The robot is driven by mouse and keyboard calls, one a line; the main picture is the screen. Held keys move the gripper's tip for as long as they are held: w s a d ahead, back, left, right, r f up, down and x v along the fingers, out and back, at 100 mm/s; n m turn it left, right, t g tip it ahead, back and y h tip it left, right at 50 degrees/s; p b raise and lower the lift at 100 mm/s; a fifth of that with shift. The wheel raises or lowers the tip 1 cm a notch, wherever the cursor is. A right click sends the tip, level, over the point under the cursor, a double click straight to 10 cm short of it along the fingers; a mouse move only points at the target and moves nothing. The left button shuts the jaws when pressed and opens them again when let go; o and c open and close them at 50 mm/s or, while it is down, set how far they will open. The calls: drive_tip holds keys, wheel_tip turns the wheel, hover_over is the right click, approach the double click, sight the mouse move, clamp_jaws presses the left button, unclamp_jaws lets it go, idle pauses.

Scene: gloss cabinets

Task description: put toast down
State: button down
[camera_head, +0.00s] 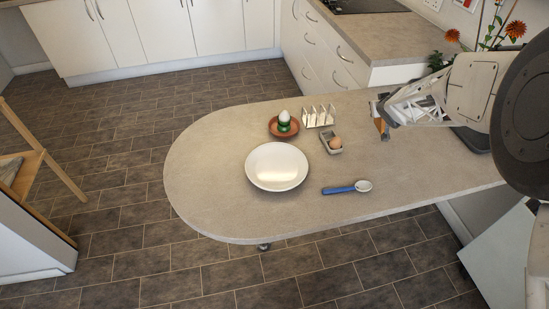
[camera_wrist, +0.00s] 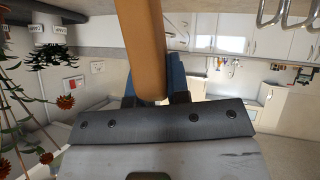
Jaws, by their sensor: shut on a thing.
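My gripper (camera_head: 381,118) is at the right part of the rounded counter, above its surface. It is shut on the toast, a brown slice (camera_wrist: 142,45) that stands between the two blue fingers in the wrist view. In the head view only a small brown bit of the toast (camera_head: 378,122) shows below the fingers. A white round plate (camera_head: 276,167) lies empty on the counter, left of and nearer than my gripper. A metal toast rack (camera_head: 318,117) stands to the left of my gripper; its wire loops also show at the top right of the wrist view (camera_wrist: 285,14).
An egg in a green cup on a brown saucer (camera_head: 283,132) stands behind the plate. A small grey holder with a brown egg (camera_head: 333,143) and a blue-handled spoon (camera_head: 347,188) lie right of the plate. Orange flowers (camera_head: 515,30) stand behind my arm. The counter's left end is clear.

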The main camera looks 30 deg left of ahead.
drive_tip(key=d, duration=0.4)
wheel_tip(320, 180, up, 4)
drive_tip(key=n+h, duration=0.7)
drive_tip(key=n, duration=0.1)
hover_over(265, 156)
drive_tip(key=shift+s, duration=0.1)
idle(0.9)
drive_tip(key=shift+f, duration=0.15)
drive_tip(key=shift+f, duration=4.85)
